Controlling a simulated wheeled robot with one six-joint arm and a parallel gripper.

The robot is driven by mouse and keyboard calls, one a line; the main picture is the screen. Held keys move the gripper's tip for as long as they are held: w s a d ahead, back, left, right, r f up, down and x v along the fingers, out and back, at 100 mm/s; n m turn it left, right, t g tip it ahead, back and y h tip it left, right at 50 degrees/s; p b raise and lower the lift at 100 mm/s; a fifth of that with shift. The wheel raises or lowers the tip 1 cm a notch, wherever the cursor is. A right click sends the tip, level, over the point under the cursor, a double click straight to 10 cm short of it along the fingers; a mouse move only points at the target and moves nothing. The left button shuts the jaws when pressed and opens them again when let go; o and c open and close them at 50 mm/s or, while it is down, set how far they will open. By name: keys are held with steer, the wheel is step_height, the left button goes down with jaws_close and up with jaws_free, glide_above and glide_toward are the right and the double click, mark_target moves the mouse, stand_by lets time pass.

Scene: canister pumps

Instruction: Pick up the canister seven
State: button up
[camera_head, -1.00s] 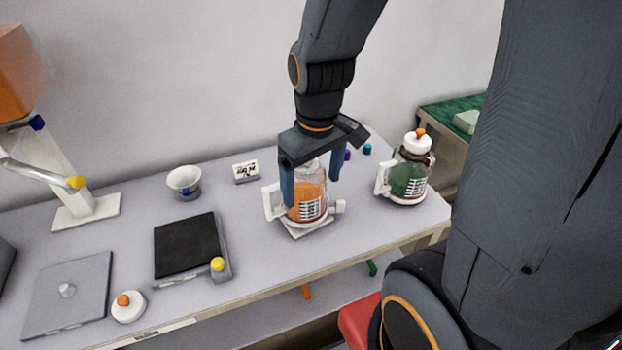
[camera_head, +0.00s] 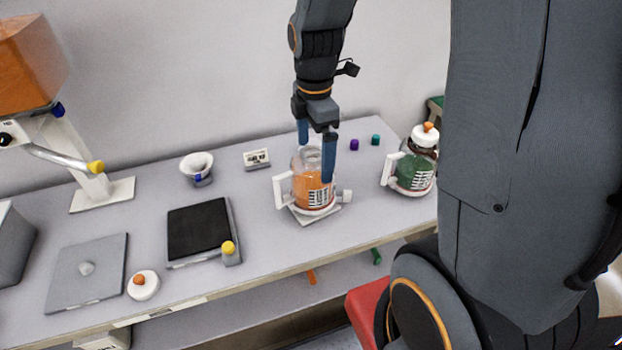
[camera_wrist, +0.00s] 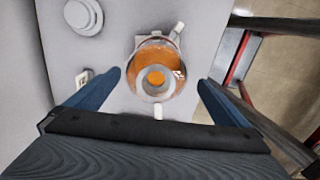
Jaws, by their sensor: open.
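A clear canister with orange contents (camera_head: 312,190), a white side handle and a label stands upright and lidless on a small pale base on the table. It also shows from above in the wrist view (camera_wrist: 157,62). My gripper (camera_head: 315,163) points down over it, open, with one blue finger at each side of its upper part. In the wrist view my gripper (camera_wrist: 160,79) has the canister's round mouth between its fingertips, apart from both. A second canister, green with a white lid and orange knob (camera_head: 414,172), stands to the right. The labels are too small to read, so I cannot tell which is seven.
On the table (camera_head: 265,235) are a white bowl (camera_head: 197,168), a small sign (camera_head: 256,158), a black-topped device (camera_head: 199,230), a grey plate (camera_head: 88,272) and a loose white lid (camera_head: 143,286). A dispenser with an orange tank (camera_head: 28,65) stands left.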

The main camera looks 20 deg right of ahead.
mark_target(311, 170)
steer(key=shift+w+a+f+p, duration=0.15)
steer(key=shift+f+p, duration=0.3)
steer(key=shift+f, duration=1.15)
steer(key=shift+w+a+f+p, duration=0.1)
steer(key=shift+f+p, duration=0.35)
steer(key=shift+f, duration=1.15)
steer(key=c, duration=1.4)
